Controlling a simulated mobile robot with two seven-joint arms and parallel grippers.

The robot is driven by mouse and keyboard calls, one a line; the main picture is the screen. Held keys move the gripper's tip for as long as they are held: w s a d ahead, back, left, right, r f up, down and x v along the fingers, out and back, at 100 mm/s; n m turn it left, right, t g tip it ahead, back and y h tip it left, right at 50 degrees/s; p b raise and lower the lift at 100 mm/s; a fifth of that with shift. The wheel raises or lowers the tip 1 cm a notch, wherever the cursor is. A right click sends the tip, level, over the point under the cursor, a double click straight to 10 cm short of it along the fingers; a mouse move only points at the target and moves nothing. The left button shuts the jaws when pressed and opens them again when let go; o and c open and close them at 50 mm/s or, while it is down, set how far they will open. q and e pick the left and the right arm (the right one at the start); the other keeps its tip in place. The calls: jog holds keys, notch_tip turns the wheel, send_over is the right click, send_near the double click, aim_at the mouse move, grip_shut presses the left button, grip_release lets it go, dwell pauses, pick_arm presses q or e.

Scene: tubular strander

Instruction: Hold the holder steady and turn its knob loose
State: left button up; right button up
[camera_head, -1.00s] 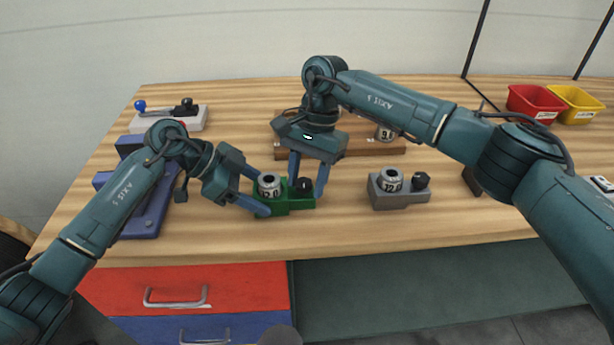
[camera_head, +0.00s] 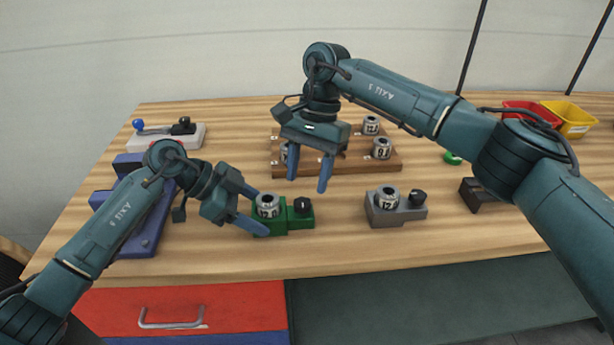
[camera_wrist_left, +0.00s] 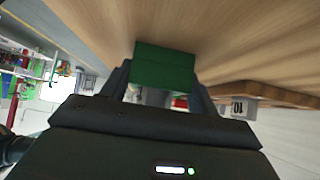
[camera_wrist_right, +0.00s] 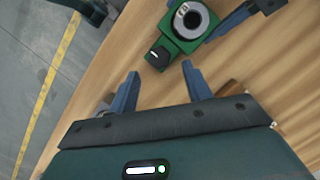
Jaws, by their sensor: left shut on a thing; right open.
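The green holder (camera_head: 283,223) stands on the bench with a numbered metal ring (camera_head: 267,205) at its left end and a black knob (camera_head: 302,205) at its right end. My left gripper (camera_head: 256,211) is shut on the holder's left end; the left wrist view shows the green body (camera_wrist_left: 165,65) between its fingers. My right gripper (camera_head: 308,184) is open and empty, above and behind the knob. In the right wrist view, the knob (camera_wrist_right: 160,53) has a pale mark and lies beyond the open fingertips (camera_wrist_right: 161,82), clear of them.
A grey holder (camera_head: 397,211) with a ring and knob stands to the right. A brown wooden rack (camera_head: 350,162) with several rings lies behind my right gripper. A blue fixture (camera_head: 140,225) is at left; red and yellow bins are at far right. The front strip of bench is clear.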

pick_arm(q)
jog(key=o, duration=1.6)
jog(key=shift+a, duration=0.1)
jog(key=v, duration=0.7)
jog(key=shift+a+r, duration=0.2)
pick_arm(e)
jog(key=shift+s+f, duration=0.1)
